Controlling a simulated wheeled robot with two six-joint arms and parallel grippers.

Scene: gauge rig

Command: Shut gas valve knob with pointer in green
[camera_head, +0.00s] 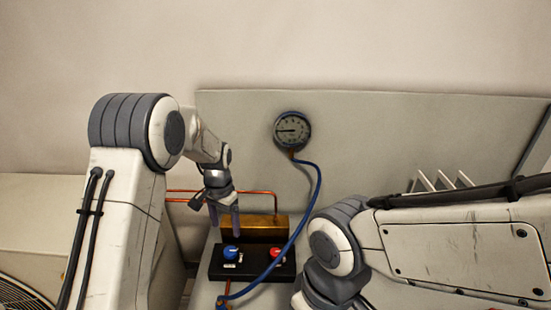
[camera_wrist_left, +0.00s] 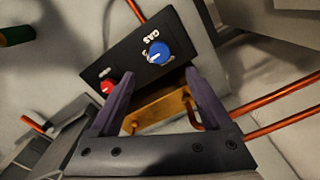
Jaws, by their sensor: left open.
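The blue knob (camera_head: 230,252) sits on the left of a black valve box (camera_head: 250,271). In the left wrist view the blue knob (camera_wrist_left: 158,53) has a white mark and a "GAS" label beside it. A red knob (camera_head: 278,253) is on the right of the box. The round gauge (camera_head: 292,129) on the panel has a dark pointer toward the left; I cannot make out a green zone. My left gripper (camera_head: 224,222) is open and empty, its fingers above and behind the blue knob, apart from it. My right gripper is out of view.
A blue hose (camera_head: 312,205) runs from the gauge down across the box, right of the blue knob. A brass block (camera_head: 263,224) and copper pipes (camera_head: 262,192) lie behind the box. My right arm fills the lower right.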

